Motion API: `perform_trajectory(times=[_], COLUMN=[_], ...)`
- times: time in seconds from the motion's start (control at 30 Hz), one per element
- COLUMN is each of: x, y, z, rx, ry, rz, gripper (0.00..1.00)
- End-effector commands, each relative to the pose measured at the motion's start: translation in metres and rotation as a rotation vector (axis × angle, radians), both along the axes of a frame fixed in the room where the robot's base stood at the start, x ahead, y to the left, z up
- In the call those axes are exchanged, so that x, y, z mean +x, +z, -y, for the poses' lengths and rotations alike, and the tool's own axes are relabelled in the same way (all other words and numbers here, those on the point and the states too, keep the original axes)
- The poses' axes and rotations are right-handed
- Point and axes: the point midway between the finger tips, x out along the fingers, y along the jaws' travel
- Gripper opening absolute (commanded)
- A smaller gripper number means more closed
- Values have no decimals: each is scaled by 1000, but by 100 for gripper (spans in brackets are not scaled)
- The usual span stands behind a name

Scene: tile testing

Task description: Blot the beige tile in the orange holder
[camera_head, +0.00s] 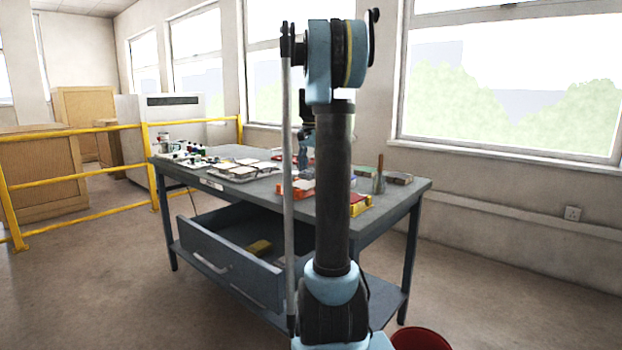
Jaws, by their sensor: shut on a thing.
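An orange holder (289,193) stands on the workbench near its front edge, partly behind my arm. A pale patch on it may be the beige tile, but it is too small to tell. My gripper (305,164) is seen small just above and behind the holder, beside my dark arm link, which covers part of it. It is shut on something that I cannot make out. Whether that thing touches the tile is not clear.
The grey workbench (420,186) has trays of pale tiles (238,170) and small bottles at left. A red-yellow box (358,204) and an upright green-brown item (380,178) stand at right. A red bin (421,339) and yellow railing (75,178) are nearby.

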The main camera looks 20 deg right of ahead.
Motion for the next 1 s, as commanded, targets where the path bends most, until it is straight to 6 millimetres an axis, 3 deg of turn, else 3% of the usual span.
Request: perform_trajectory(times=[0.43,1.0], x=[0,0], y=[37,39], z=[-1,2], rx=[0,0], ry=[1,-3], rz=[0,0], gripper=[29,29])
